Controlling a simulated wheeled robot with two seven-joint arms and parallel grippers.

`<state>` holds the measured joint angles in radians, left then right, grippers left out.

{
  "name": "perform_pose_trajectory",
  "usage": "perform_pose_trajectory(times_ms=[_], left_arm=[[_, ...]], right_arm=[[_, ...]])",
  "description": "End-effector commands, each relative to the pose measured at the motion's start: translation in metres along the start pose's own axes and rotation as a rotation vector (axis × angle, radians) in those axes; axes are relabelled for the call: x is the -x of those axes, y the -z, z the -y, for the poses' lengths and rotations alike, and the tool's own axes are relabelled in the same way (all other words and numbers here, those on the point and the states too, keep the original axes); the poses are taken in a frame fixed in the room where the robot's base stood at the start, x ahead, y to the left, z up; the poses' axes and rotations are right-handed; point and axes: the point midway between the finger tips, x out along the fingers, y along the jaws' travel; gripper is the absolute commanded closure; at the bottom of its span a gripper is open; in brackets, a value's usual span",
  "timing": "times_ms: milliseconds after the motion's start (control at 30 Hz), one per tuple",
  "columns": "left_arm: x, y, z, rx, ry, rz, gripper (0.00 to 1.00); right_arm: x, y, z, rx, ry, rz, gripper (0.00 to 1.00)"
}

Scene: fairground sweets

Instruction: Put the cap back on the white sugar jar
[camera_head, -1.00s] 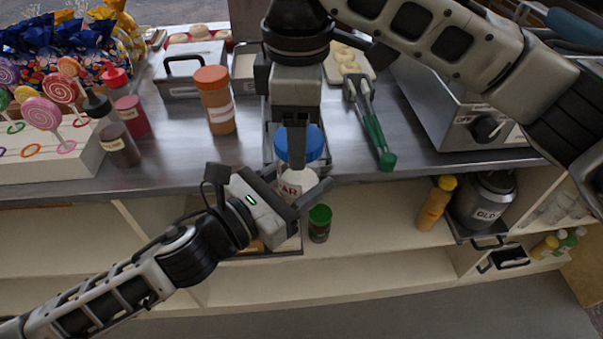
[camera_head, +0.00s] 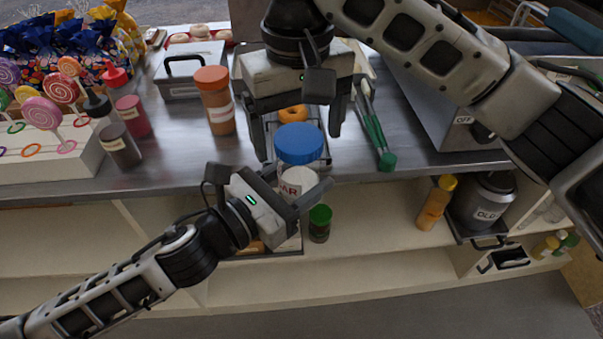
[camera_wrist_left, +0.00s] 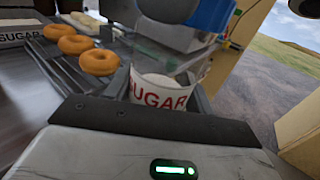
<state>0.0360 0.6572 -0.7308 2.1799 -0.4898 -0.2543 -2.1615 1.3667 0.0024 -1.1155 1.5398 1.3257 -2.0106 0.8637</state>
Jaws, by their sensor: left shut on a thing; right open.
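My left gripper (camera_head: 312,196) is shut on the jar from the front left. The blue cap (camera_head: 299,143) is over the jar's mouth; it shows partly at the top of the left wrist view (camera_wrist_left: 212,14). There the jar's near rim looks uncovered, and I cannot tell whether the cap touches the jar. My right gripper (camera_head: 299,148) is open above the cap, one finger on either side of it.
A rack with orange-brown doughnuts (camera_wrist_left: 98,61) lies behind the jar. Green-handled tongs (camera_head: 376,135) lie to the right, and an orange-capped bottle (camera_head: 217,102) stands to the left. A green-capped jar (camera_head: 320,223) is on the shelf below.

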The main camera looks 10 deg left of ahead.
Motion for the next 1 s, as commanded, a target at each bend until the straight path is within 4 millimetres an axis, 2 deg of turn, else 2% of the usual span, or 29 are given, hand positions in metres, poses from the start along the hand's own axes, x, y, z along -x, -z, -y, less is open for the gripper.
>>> perform_pose_trajectory(times_ms=[167, 400, 600, 800, 1000], left_arm=[[0.000, -0.002, 0.000, -0.001, 0.001, 0.003, 1.00], [0.000, -0.002, 0.000, -0.001, 0.001, 0.004, 1.00], [0.000, -0.002, 0.000, -0.001, 0.001, 0.004, 1.00], [0.000, -0.002, 0.000, 0.000, 0.001, 0.004, 1.00], [0.000, -0.002, 0.000, 0.000, 0.001, 0.004, 1.00]], right_arm=[[0.018, 0.001, -0.001, 0.000, -0.003, -0.005, 0.16], [0.070, 0.001, -0.001, -0.003, -0.004, -0.006, 0.16], [0.104, 0.001, 0.000, -0.002, -0.003, -0.002, 0.16], [0.118, 0.000, 0.000, -0.002, -0.001, 0.000, 0.16], [0.120, 0.000, 0.000, -0.001, 0.000, 0.001, 0.16]])
